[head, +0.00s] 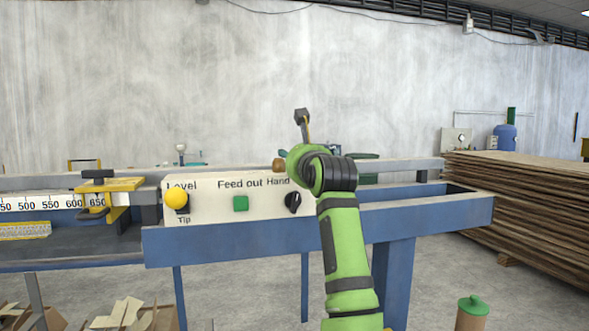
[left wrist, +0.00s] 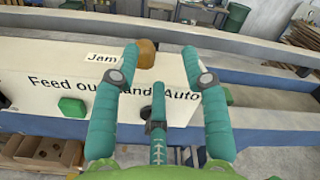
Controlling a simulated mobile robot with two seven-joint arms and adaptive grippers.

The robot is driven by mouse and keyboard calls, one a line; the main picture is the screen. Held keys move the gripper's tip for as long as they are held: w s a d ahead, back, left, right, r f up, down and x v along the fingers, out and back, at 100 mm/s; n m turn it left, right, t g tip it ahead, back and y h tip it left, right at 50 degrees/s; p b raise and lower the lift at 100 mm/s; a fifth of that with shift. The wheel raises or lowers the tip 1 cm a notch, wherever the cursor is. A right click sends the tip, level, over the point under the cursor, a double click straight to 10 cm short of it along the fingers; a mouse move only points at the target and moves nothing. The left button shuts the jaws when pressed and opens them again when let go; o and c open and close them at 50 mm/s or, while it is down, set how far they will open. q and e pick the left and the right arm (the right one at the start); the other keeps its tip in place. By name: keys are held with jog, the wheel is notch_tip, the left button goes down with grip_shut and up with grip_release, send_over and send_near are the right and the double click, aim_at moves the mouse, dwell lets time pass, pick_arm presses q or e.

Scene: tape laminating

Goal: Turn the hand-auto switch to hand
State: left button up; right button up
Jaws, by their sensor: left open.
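The hand-auto switch (head: 293,202) is a black knob under the word "Hand" on the white control panel (head: 262,209) in the head view. Its exact setting is too small to read. My left arm crosses in front of the panel there and hides the "Auto" side. In the left wrist view my left gripper (left wrist: 159,55) is open and empty. Its teal fingers are spread in front of the panel near the "Hand" and "Auto" labels. The middle finger covers the switch area, so contact cannot be told. My right gripper is not in view.
A green button (head: 240,204) and a yellow knob (head: 176,198) sit left of the switch. A brown knob (left wrist: 146,53) by the "Jam" label is close to the left finger. A blue frame rail (head: 240,241) runs below the panel. Stacked boards (head: 530,200) stand at right.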

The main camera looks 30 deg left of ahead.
pick_arm(q)
jog(key=m+p, duration=0.9)
jog(key=p, duration=0.9)
send_near(295, 201)
jog(key=a, duration=0.1)
jog(key=shift+m, duration=0.3)
jog(key=p+x, duration=0.2)
jog(key=x, duration=0.4)
jog(key=shift+w+d+r, duration=0.1)
jog(key=shift+w+r, duration=0.05)
jog(key=shift+w, duration=0.15)
jog(key=shift+p+x, duration=0.45)
jog(key=shift+x, duration=0.3)
grip_shut()
